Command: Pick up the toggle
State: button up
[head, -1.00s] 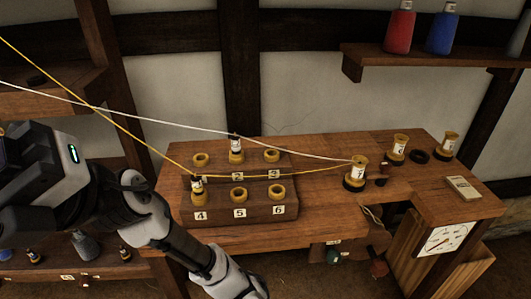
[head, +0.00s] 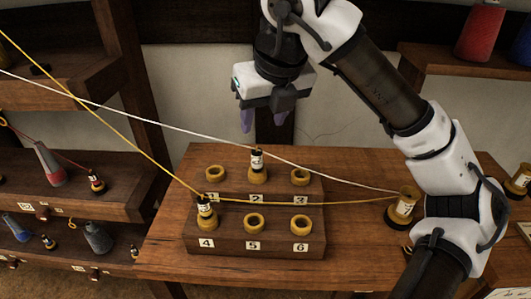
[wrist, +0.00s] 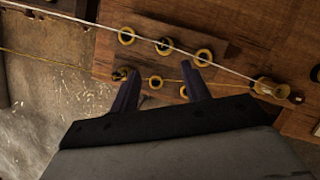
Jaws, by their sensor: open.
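Two dark toggle-like pegs with white bands stand upright in brass rings on a stepped wooden block (head: 227,235). One peg (head: 257,157) is at ring 2, the other peg (head: 205,208) at ring 4. The frames do not show which is the task's toggle. In the wrist view the ring 2 peg (wrist: 164,42) and the ring 4 peg (wrist: 120,73) show small. My gripper (head: 262,120) is open and empty, in the air above the block's back row. Its fingers point down in the head view. They also show in the wrist view (wrist: 160,78).
A yellow cord (head: 118,126) slants down to ring 4, and a white cord (head: 150,120) crosses above the block. A brass spool (head: 404,208) stands right of it. Similar small pegs and cones stand on left shelves (head: 85,200). Rings 1, 3, 5 and 6 look empty.

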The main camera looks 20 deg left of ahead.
aim_at(257, 150)
jog(key=x, duration=0.5)
jog(key=p+x, duration=0.1)
jog(key=x, duration=0.2)
jog(key=shift+w+d+f, duration=0.1)
jog(key=shift+w+f, duration=0.15)
jog(key=shift+w, duration=0.2)
jog(key=shift+p+x, duration=0.95)
jog(key=shift+x, duration=1.65)
grip_shut()
